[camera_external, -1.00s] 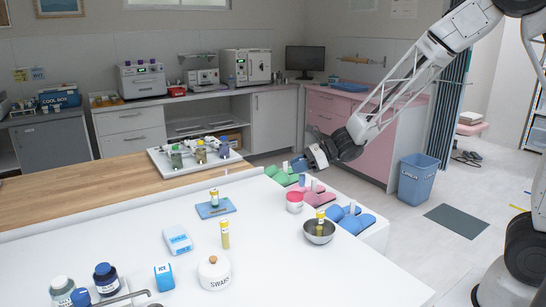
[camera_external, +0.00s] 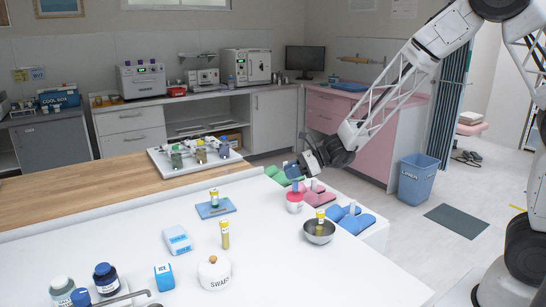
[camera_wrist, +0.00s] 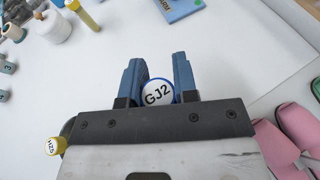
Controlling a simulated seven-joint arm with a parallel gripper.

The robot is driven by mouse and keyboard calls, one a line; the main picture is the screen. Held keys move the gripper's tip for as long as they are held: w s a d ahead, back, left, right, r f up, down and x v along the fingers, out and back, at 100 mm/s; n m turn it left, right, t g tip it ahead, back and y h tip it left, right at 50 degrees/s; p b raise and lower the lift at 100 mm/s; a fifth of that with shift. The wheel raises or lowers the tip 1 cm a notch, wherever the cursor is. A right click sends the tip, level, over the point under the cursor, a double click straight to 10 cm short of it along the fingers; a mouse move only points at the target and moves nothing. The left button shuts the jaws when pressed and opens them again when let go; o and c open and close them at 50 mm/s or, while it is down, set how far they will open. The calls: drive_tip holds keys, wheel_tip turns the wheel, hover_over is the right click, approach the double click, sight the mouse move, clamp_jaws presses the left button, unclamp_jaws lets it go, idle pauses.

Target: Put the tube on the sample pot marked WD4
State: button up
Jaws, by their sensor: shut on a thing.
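My gripper (camera_external: 292,171) is over the back right of the white table, above a pot with a pink-red top (camera_external: 294,198). In the wrist view its blue fingers (camera_wrist: 159,80) are shut on a round white-topped thing marked GJ2 (camera_wrist: 157,93) with a blue rim. Its body is hidden from above. A yellow-capped tube stands in a metal bowl (camera_external: 331,232); a yellow cap (camera_wrist: 57,146) shows at the wrist view's left. Other yellow tubes stand on the table (camera_external: 224,236) and on a blue pad (camera_external: 201,210). I cannot read WD4 anywhere.
A white tray (camera_external: 160,171) with several small containers stands at the back. A SWABS jar (camera_external: 214,273), blue-and-white boxes (camera_external: 177,240) and dark-capped bottles (camera_external: 105,279) stand nearer. Pink (camera_external: 317,200), green and blue slippers line the right edge. The table's front right is clear.

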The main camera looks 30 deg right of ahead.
drive_tip(key=shift+f, duration=0.5)
drive_tip(key=shift+f, duration=0.15)
drive_tip(key=o, duration=0.9)
drive_tip(key=shift+s+d+r, duration=0.1)
drive_tip(key=shift+r, duration=0.15)
drive_tip(key=v, duration=1.1)
drive_tip(key=shift+s+d, duration=0.2)
drive_tip(key=shift+d, duration=0.05)
drive_tip(key=shift+r, duration=0.1)
drive_tip(key=shift+s, duration=0.1)
